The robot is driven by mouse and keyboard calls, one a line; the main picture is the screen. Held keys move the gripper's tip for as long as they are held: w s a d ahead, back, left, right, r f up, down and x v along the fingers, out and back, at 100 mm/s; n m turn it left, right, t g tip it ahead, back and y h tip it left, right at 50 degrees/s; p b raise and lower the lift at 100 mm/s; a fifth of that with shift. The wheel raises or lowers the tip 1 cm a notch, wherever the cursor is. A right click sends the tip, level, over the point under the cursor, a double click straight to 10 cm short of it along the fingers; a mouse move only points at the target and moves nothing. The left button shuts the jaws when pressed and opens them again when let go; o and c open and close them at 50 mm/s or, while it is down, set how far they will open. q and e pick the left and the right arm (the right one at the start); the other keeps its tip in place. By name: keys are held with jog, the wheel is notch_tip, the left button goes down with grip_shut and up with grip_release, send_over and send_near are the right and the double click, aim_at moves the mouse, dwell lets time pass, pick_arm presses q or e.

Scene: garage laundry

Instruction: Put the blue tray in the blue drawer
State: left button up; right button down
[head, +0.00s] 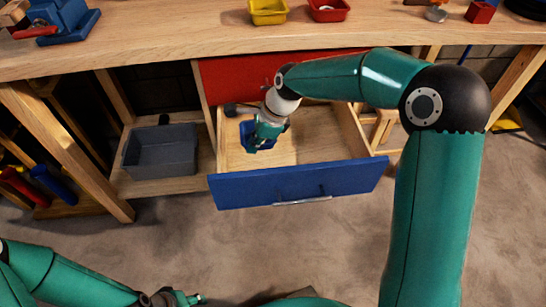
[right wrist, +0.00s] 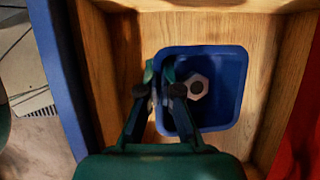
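The blue drawer (head: 345,178) is pulled open under the workbench, with a pale wooden inside. The blue tray (right wrist: 222,112) is inside the drawer, near its left side in the head view, where my gripper mostly hides it (head: 245,128). A grey hex nut (right wrist: 197,87) lies in the tray. My right gripper (head: 262,142) reaches down into the drawer. In the right wrist view its fingers (right wrist: 163,88) are close together on either side of one tray wall, gripping it. Whether the tray touches the drawer floor is unclear. My left gripper (head: 185,298) is low at the left, its opening unclear.
A red drawer front (head: 238,78) is above the open drawer. A grey bin (head: 160,150) stands on the shelf to the left. A yellow tray (head: 268,12) and a red tray (head: 329,10) are on the benchtop. The drawer's right half is empty.

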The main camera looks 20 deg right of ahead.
notch_tip(320, 180, down, 9)
jog(key=shift+f+b, duration=0.2)
jog(key=shift+b, duration=1)
jog(key=c, duration=1.3)
grip_release()
jog(key=shift+r, duration=0.1)
jog(key=p+v, duration=0.3)
jog(key=v, duration=0.9)
